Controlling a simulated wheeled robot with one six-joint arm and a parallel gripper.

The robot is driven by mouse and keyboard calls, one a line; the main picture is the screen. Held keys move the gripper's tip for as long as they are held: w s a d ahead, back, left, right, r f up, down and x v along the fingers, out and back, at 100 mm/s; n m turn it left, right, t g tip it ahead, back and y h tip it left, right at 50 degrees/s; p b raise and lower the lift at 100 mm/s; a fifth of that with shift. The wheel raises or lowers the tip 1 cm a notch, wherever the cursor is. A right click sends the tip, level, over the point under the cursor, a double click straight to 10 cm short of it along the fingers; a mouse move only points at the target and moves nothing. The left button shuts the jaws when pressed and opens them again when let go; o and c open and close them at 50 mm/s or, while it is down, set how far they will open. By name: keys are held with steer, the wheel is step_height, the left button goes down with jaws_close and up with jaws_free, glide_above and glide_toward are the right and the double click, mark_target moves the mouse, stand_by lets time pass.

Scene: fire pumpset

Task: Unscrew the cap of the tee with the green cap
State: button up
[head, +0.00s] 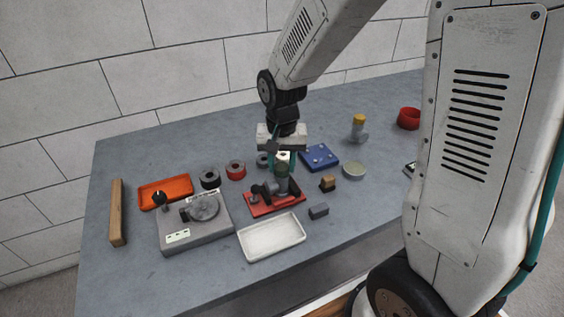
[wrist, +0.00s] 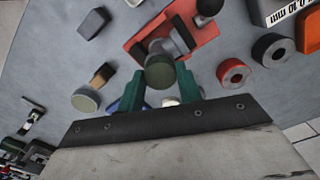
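The tee with the green cap (head: 281,187) stands in a red fixture (head: 262,209) on the table. Its round dark green cap (wrist: 160,72) faces up in the wrist view, and the red fixture also shows there (wrist: 205,33). My gripper (head: 282,164) points down over the tee. Its two teal fingers are apart, one on each side of the cap in the wrist view (wrist: 161,74). I see no clear contact between the fingers and the cap, and their exact height against it is hard to tell.
A white tray (head: 272,256) and a grey block (head: 319,211) lie in front. A grey device (head: 168,237), an orange tray (head: 149,199) and dark and red rings stand left. A blue plate (head: 333,157), a wooden block (head: 328,183) and a yellow-capped fitting (head: 359,122) stand right.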

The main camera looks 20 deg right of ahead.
steer(key=n, duration=0.4)
steer(key=shift+n, duration=0.4)
steer(key=n, duration=0.4)
steer(key=shift+n, duration=0.3)
steer(key=n, duration=0.4)
steer(key=shift+n, duration=0.3)
steer(key=n, duration=0.4)
